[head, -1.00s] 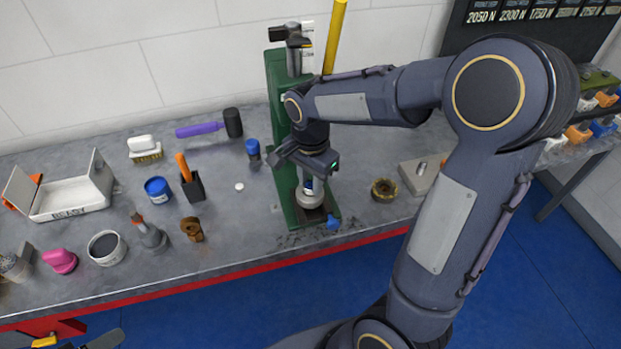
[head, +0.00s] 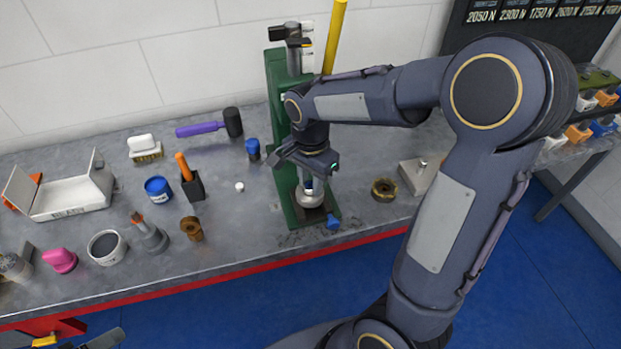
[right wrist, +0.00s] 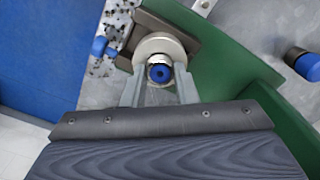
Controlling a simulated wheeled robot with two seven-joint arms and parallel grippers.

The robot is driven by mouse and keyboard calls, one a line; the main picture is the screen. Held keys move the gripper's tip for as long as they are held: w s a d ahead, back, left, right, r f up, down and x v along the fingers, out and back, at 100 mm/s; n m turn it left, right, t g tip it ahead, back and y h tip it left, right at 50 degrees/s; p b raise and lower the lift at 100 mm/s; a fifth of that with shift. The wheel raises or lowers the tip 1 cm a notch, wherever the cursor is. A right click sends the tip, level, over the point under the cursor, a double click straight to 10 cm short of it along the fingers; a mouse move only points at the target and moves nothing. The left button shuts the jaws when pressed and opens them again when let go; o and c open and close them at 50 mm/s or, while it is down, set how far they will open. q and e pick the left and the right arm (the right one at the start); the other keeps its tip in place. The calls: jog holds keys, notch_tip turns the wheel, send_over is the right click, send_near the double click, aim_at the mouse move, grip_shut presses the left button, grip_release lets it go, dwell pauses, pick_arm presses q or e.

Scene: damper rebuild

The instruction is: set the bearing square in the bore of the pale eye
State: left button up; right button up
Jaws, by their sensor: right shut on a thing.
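The pale eye (head: 309,198) sits on the dark plate at the foot of the green press, and its light ring (right wrist: 158,45) shows in the right wrist view. My right gripper (head: 312,182) points down over the eye from above. In the right wrist view its fingers (right wrist: 159,82) are shut on a small round piece with a blue centre, seemingly the bearing (right wrist: 160,73). The bearing overlaps the near edge of the eye's ring in that view. I cannot tell how deep it sits or whether it is square. My left gripper is not in view.
The green press (head: 279,95) stands close behind and beside my right gripper. A brass ring (head: 384,190) and a grey block (head: 417,181) lie to the right. A blue-capped bottle (head: 253,149) and a black-headed mallet (head: 232,122) are to the left. Bench space left of the press is partly clear.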

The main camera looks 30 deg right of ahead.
jog(key=shift+f, duration=0.3)
jog(key=shift+r, duration=0.1)
jog(key=shift+r, duration=0.35)
jog(key=o, duration=1.1)
jog(key=shift+c, duration=0.2)
notch_tip(320, 180, up, 8)
jog(key=shift+f+p, duration=0.1)
jog(key=shift+p, duration=0.2)
